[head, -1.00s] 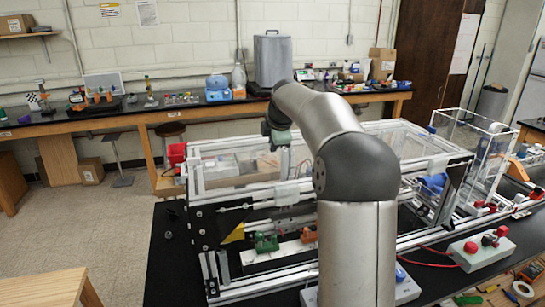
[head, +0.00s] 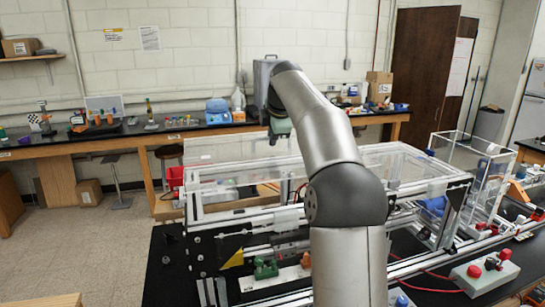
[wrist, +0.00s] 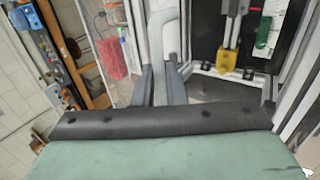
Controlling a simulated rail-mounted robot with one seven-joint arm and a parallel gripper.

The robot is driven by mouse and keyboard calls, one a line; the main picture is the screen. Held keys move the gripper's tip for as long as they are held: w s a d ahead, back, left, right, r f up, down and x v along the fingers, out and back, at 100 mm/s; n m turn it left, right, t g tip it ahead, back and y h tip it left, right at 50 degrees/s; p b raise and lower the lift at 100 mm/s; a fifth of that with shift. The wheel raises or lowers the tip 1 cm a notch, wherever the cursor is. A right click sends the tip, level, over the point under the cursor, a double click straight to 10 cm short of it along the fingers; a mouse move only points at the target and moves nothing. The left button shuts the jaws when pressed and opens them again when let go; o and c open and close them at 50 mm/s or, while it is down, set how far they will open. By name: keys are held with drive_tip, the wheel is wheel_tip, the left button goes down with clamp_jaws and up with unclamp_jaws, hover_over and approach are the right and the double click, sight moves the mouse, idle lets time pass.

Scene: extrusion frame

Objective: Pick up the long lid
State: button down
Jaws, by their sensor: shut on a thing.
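The long lid (head: 228,151) is a clear panel with pale edges at the back left of the extrusion frame in the head view. It appears raised above the frame's back rail, and my arm covers part of it. My gripper (wrist: 160,86) is shut on a pale grey bar-like handle (wrist: 166,42) in the wrist view, between two dark grey fingers. In the head view, my wrist hangs over the frame's back, with the fingertips hard to make out. The handle's join to the lid is not clear.
The extrusion frame (head: 196,214) stands on a black bench, with green and orange parts inside. A clear box (head: 462,168) stands at its right. A red-button control box (head: 486,273) is at the front right. A red bin (head: 175,178) is behind left.

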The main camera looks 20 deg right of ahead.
sight(272, 151)
drive_tip(key=r, duration=0.7)
drive_tip(key=shift+w+r+p, duration=0.15)
drive_tip(key=shift+w+p, duration=0.05)
drive_tip(key=shift+p, duration=0.1)
drive_tip(key=shift+s+r, duration=0.15)
drive_tip(key=shift+r, duration=0.35)
